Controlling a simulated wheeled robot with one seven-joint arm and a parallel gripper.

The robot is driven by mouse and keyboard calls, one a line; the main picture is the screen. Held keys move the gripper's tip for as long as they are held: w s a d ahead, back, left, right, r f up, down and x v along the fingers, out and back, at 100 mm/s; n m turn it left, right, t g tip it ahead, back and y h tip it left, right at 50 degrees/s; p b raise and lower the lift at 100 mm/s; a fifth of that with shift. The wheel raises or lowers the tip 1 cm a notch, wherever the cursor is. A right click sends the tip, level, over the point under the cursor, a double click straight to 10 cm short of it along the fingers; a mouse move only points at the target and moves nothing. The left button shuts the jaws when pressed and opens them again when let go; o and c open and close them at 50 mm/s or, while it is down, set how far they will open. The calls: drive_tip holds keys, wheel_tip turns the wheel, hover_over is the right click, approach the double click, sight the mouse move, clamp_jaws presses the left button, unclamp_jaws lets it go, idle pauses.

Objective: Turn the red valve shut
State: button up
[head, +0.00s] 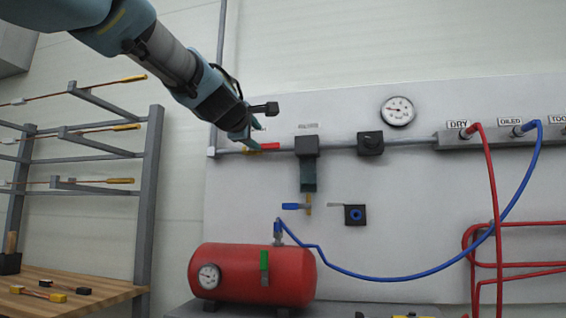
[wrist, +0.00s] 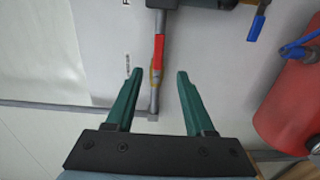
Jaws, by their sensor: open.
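The red valve has a red lever handle (head: 271,146) lying along the grey pipe on the wall panel, left of a dark block. Its brass-coloured body shows partly at the handle's left end, beside my fingers. In the wrist view the red handle (wrist: 159,50) runs in line with the pipe, above the brass body (wrist: 155,76). My gripper (head: 255,142) is at the valve's left end. In the wrist view my open, empty gripper (wrist: 159,72) has a green finger on each side of the brass body. I cannot tell how far the fingertips are from the pipe.
The dark regulator block (head: 307,146) sits right of the handle. Below it is a blue-handled valve (head: 292,206). A blue hose (head: 390,279) crosses the lower panel. A tool rack (head: 150,200) stands at left.

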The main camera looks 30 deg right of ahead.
sight(269, 146)
drive_tip(key=p+x, duration=0.2)
drive_tip(key=x, duration=0.1)
drive_tip(key=p+x, duration=0.2)
drive_tip(key=x, duration=0.1)
drive_tip(key=p+x, duration=0.2)
drive_tip(key=x, duration=0.1)
drive_tip(key=shift+w+d+r, duration=0.15)
drive_tip(key=shift+d+r, duration=0.1)
drive_tip(key=shift+d, duration=0.15)
drive_tip(key=shift+w+d+f, duration=0.15)
drive_tip(key=shift+w+d, duration=0.2)
drive_tip(key=shift+w, duration=0.05)
clamp_jaws()
idle(0.6)
